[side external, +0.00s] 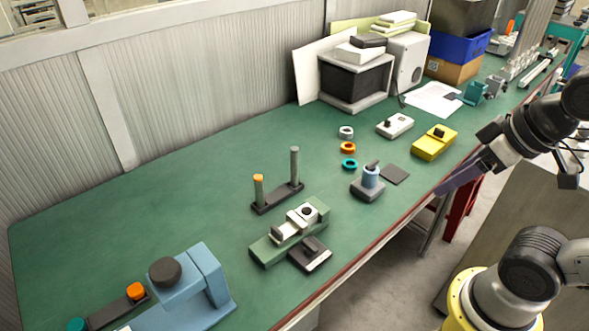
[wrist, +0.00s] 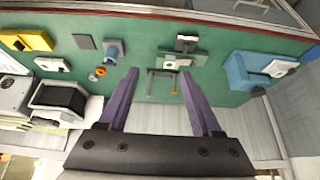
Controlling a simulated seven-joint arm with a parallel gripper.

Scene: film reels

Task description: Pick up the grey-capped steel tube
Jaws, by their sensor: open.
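The grey-capped steel tube (side external: 295,165) stands upright at the right end of a dark two-post stand (side external: 277,199) on the green bench. An orange-capped shorter tube (side external: 258,190) stands at the stand's other end. In the wrist view the stand (wrist: 163,71) shows between my fingers, with the grey-capped tube (wrist: 150,85) at its left and the orange cap at its right. My gripper (side external: 460,180) has purple fingers and is off to the right, by the bench's front edge, far from the stand. In the wrist view my gripper (wrist: 159,72) is open and empty.
A green vise-like fixture (side external: 290,230) is in front of the stand. A blue-topped device (side external: 370,180), coloured rings (side external: 348,148) and a yellow box (side external: 435,142) lie to the right. A blue machine (side external: 195,285) is front left. The bench left of the stand is clear.

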